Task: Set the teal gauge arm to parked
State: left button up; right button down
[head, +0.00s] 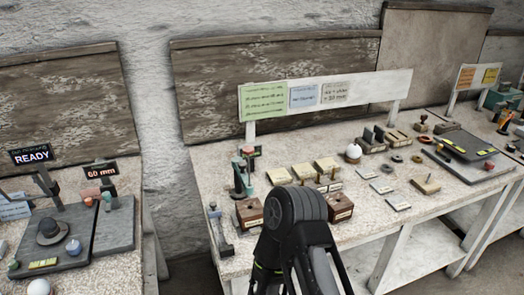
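A teal gauge stand (239,177) stands at the left end of the middle table, with a small dark display (256,151) beside its top. It is small in view, and I cannot tell the position of its arm. Another teal device (503,98) stands at the far right edge, partly cut off. One of my black arm links rises from the bottom centre, in front of the table. Neither of my grippers shows.
Wooden boxes (249,213), pale blocks (279,176) and a white sphere (353,152) stand on the middle table (315,225). The left table has a 60 mm display (101,169), a READY display (31,157) and a dark plate (80,222). A gap separates these tables.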

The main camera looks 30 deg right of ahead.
aim_at(237, 163)
jog(key=l+z, duration=0.15)
jog(key=z, duration=0.3)
jog(key=l+z, duration=0.1)
jog(key=z, duration=0.35)
